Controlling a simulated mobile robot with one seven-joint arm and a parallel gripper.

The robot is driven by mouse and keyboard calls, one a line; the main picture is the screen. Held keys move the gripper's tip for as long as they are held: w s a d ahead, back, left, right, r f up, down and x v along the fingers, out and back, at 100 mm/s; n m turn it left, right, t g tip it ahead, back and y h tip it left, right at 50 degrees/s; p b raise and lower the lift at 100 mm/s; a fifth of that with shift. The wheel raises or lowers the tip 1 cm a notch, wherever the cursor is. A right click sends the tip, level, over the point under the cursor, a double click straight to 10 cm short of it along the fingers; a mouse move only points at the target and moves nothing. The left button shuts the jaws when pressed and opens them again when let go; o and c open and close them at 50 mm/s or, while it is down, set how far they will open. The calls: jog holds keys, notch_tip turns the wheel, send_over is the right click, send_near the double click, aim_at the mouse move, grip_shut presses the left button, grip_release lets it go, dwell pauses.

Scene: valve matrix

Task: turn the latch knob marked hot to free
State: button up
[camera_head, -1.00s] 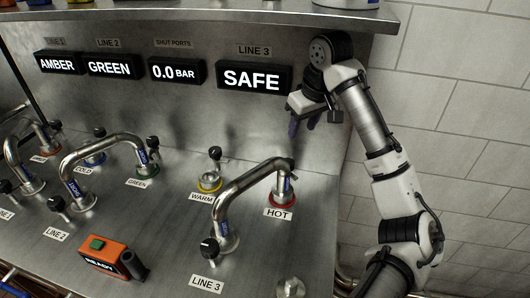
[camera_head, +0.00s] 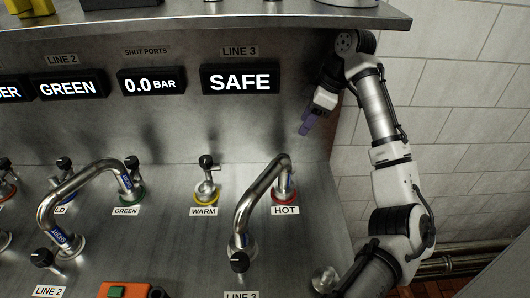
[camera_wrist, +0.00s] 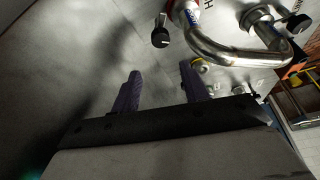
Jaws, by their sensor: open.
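The hot latch knob (camera_wrist: 160,38) is black with a pale pointer mark and shows in the wrist view, beside a red ring. In the head view the knob is hidden or merged with the pipe end, above the red ring (camera_head: 292,194) and the HOT label (camera_head: 285,210). A bent steel pipe (camera_head: 259,195) joins the HOT port to the LINE 3 port. My gripper (camera_head: 308,122) has purple fingers and hangs above and behind the HOT port, apart from it. In the wrist view its fingers (camera_wrist: 162,82) are spread and empty, with the knob beyond them.
The LINE 3 display (camera_head: 240,79) reads SAFE; the pressure display (camera_head: 152,81) reads 0.0 BAR. The WARM valve (camera_head: 206,180) stands left of HOT, with a second pipe (camera_head: 82,190) farther left. A shelf (camera_head: 220,22) overhangs the back panel.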

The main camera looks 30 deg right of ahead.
aim_at(283, 158)
jog(key=shift+s, duration=0.15)
jog(key=p+x, duration=0.3)
jog(key=x, duration=1)
jog(key=shift+a+f, duration=0.1)
jog(key=shift+f, duration=0.2)
